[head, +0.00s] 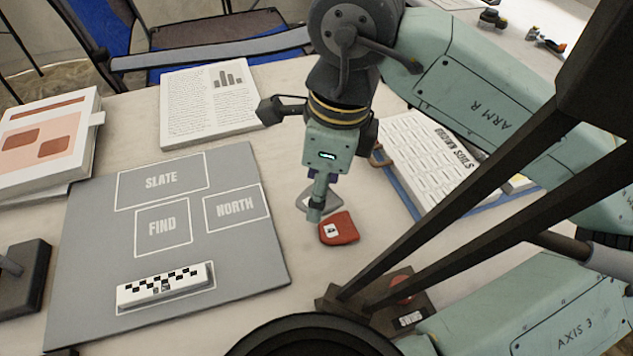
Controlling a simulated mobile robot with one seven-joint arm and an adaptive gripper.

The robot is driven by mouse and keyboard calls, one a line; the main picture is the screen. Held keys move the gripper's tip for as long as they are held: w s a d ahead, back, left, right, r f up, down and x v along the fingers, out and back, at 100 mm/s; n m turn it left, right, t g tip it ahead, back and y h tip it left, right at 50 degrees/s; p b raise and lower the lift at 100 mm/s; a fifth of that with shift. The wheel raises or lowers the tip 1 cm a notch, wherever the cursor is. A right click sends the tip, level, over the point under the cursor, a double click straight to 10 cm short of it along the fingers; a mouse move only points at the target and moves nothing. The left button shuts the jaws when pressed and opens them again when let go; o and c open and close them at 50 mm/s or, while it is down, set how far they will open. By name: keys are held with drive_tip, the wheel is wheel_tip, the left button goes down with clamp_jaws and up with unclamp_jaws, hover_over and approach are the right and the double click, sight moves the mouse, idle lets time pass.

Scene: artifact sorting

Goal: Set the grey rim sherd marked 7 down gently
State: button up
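A grey sherd (307,199) with a pale label shows in the head view, right of the grey mat. My gripper (316,208) points down in front of it and hides part of it. I cannot read the mark on its label. I cannot tell whether the fingers grip the sherd or whether it touches the table. A red-orange sherd (343,232) with a small white label lies on the table just below and right of my fingertips.
The grey mat (90,258) has outlined areas reading SLATE, FIND and NORTH; a checkered scale bar (165,286) lies on its lower part. A printed booklet (205,115) lies behind. A white tray-like item (425,150) lies right. A red-button box (400,308) stands near.

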drive_tip(key=shift+n, duration=0.5)
drive_tip(key=s+a, duration=0.1)
drive_tip(key=a, duration=0.1)
drive_tip(key=s+a+b, duration=0.1)
drive_tip(key=a, duration=0.2)
drive_tip(key=s+a+f, duration=0.1)
drive_tip(key=a, duration=0.2)
drive_tip(key=shift+s+a, duration=0.15)
drive_tip(key=shift+a, duration=0.05)
drive_tip(key=w+d, duration=0.2)
drive_tip(key=w, duration=0.2)
drive_tip(key=w+d+f+p, duration=0.1)
drive_tip(key=w+d, duration=0.2)
drive_tip(key=w, duration=0.2)
drive_tip(key=w+d+p, duration=0.1)
drive_tip(key=w+d, duration=0.1)
drive_tip(key=w, duration=0.2)
drive_tip(key=shift+w+d+f, duration=0.15)
drive_tip(key=shift+w+d, duration=0.05)
drive_tip(key=shift+w, duration=0.05)
drive_tip(key=shift+w+d+f, duration=0.1)
wheel_tip(320, 180, down, 3)
drive_tip(key=shift+r+p, duration=0.1)
drive_tip(key=shift+p, duration=0.3)
drive_tip(key=shift+f, duration=0.25)
drive_tip(key=shift+f+b, duration=0.25)
drive_tip(key=shift+b, duration=0.05)
drive_tip(key=o, duration=1.1)
drive_tip(key=shift+r, duration=0.1)
